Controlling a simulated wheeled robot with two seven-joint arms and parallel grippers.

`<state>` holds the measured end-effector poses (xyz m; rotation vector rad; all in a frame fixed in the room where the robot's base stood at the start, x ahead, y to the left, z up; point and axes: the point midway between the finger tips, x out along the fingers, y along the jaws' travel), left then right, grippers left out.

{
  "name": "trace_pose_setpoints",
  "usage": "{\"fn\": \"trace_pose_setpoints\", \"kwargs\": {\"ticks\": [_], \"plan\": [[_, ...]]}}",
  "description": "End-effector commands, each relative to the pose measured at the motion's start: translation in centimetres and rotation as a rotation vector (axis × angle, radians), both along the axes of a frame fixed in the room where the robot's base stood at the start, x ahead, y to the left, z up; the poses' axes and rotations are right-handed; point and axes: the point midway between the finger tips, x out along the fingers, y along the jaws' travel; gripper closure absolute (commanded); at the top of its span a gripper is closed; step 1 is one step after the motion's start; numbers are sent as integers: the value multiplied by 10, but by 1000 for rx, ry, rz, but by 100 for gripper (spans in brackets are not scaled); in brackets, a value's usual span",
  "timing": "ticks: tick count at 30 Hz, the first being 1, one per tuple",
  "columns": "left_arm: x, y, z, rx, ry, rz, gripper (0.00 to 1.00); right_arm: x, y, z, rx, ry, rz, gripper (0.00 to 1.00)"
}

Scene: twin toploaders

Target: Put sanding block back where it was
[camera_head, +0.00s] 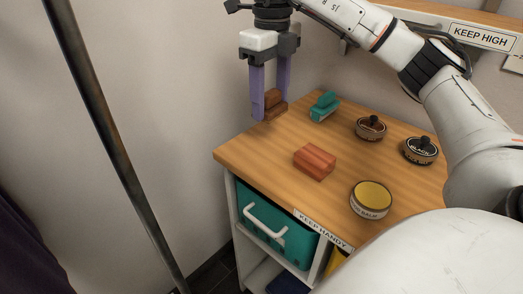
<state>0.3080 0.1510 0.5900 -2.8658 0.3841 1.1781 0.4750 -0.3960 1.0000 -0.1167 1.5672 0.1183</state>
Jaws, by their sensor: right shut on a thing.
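My right gripper (270,100) comes down from the top with its purple fingers shut on a brown, stepped block (275,106), which may be the sanding block. It is over the back left edge of the wooden top (262,150); I cannot tell whether the block touches the wood. A similar reddish-brown block (314,162) lies on the middle of the top. A teal block (324,106) with a paler lower part sits near the back, right of the gripper. My left gripper is not in view.
A tin with a brown label (370,128), a black tin (420,151) and a yellow-topped balm tin (371,198) stand on the right. A "KEEP HANDY" label (323,229) marks the front edge, above a teal bin (272,225). A "KEEP HIGH" shelf (483,36) is above. The left front top is clear.

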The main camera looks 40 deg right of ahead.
Motion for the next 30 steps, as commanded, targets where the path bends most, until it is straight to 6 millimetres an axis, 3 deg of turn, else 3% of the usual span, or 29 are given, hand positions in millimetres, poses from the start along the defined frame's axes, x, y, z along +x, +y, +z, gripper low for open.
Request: {"fn": "trace_pose_setpoints", "kwargs": {"ticks": [5, 21, 30], "plan": [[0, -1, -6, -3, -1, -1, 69, 0, -4, -11, -1, 2, -68, 67], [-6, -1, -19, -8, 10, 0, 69, -1, -4, -93, -1, 3, -66, 67], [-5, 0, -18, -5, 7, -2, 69, -1, -4, -99, -1, 0, -65, 67]]}}
